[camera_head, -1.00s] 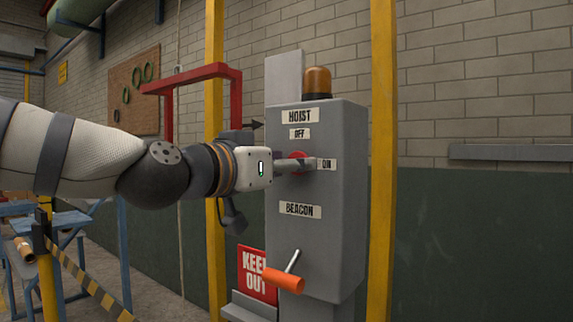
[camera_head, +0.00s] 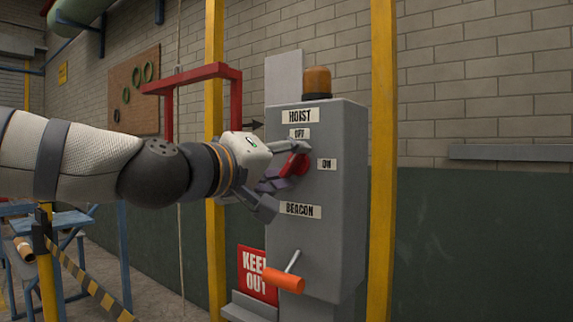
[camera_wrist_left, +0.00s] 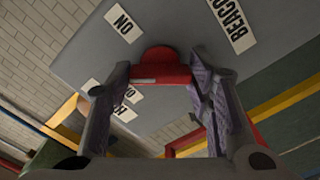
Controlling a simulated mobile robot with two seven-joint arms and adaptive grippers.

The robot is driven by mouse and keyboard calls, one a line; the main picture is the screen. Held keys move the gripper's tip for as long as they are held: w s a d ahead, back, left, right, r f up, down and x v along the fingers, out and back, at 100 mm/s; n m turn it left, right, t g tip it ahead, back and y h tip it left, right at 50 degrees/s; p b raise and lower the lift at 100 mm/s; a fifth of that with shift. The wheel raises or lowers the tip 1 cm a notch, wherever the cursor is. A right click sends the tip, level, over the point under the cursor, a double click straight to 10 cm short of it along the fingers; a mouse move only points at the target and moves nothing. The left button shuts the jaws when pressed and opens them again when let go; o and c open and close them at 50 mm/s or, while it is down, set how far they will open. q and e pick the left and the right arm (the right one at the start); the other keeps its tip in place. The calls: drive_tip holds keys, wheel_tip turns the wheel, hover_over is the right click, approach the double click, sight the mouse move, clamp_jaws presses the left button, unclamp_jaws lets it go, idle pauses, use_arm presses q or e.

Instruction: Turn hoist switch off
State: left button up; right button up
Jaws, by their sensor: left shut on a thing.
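The red hoist switch (camera_head: 299,166) sits on the front of a grey control box (camera_head: 340,210), below the HOIST (camera_head: 300,116) and OFF (camera_head: 299,133) labels and left of the ON label (camera_head: 327,164). My left gripper (camera_head: 284,165) is shut on the switch and tilted, with its upper finger near the OFF label. In the left wrist view the red switch (camera_wrist_left: 160,68) lies between the two fingers. The fingers hide part of it, so I cannot tell exactly where it points. My right gripper is in neither view.
An amber beacon (camera_head: 317,82) tops the box. Yellow posts (camera_head: 382,160) flank it, and a red frame (camera_head: 190,78) stands behind my left arm. A KEEP OUT sign (camera_head: 256,273) is low left.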

use_arm(q)
drive_tip(key=n, duration=0.4)
drive_tip(key=shift+n, duration=1.8)
drive_tip(key=o, duration=1.1)
drive_tip(key=shift+o, duration=0.2)
drive_tip(key=v, duration=1.2)
